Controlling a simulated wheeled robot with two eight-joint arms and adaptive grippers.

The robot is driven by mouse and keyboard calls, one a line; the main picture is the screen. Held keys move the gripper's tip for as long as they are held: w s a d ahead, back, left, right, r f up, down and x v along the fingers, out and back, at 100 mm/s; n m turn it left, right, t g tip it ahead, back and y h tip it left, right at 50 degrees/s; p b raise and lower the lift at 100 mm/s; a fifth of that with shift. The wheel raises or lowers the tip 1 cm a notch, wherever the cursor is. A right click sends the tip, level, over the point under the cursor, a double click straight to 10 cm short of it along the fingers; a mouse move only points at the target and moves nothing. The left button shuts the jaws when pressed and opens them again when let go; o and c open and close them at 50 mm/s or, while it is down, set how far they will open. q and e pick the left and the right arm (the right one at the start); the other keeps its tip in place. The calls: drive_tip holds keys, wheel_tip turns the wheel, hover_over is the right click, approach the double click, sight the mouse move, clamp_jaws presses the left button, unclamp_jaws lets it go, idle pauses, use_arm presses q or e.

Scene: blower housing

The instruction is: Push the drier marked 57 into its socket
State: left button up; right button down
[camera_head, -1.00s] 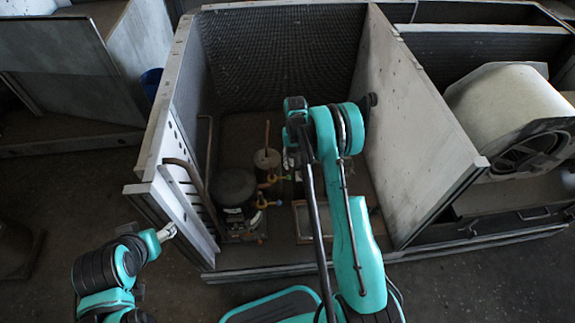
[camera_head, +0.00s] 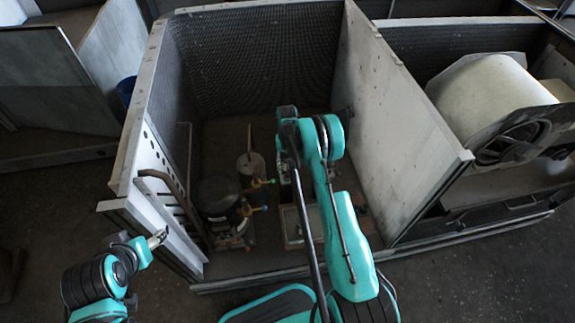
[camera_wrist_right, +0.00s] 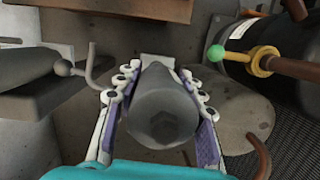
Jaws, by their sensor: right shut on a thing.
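My right gripper (camera_wrist_right: 160,85) is shut on a dark grey, tapered drier (camera_wrist_right: 160,118) with a hexagonal end, seen in the right wrist view. White and purple fingers press on both its sides. No number is legible on it. In the head view my right arm reaches into the open blower housing (camera_head: 410,140), and the gripper and drier are mostly hidden behind the arm. I cannot make out the socket. My left gripper (camera_head: 158,238) is outside, in front of the housing's left wall, holding nothing that I can see.
A shallow tray (camera_head: 290,228) lies on the housing floor. A large cream drum (camera_head: 495,100) is behind the right partition.

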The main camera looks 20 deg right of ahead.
drive_tip(key=shift+w+b+x, duration=0.25)
drive_tip(key=shift+b+x, duration=0.15)
drive_tip(key=shift+x, duration=0.9)
drive_tip(key=shift+f, duration=0.2)
drive_tip(key=shift+d+f, duration=0.1)
drive_tip(key=shift+f, duration=0.3)
drive_tip(key=shift+f, duration=0.25)
drive_tip(key=shift+f, duration=0.15)
idle(0.6)
drive_tip(key=shift+f, duration=0.3)
drive_tip(key=shift+f, duration=0.15)
idle(0.7)
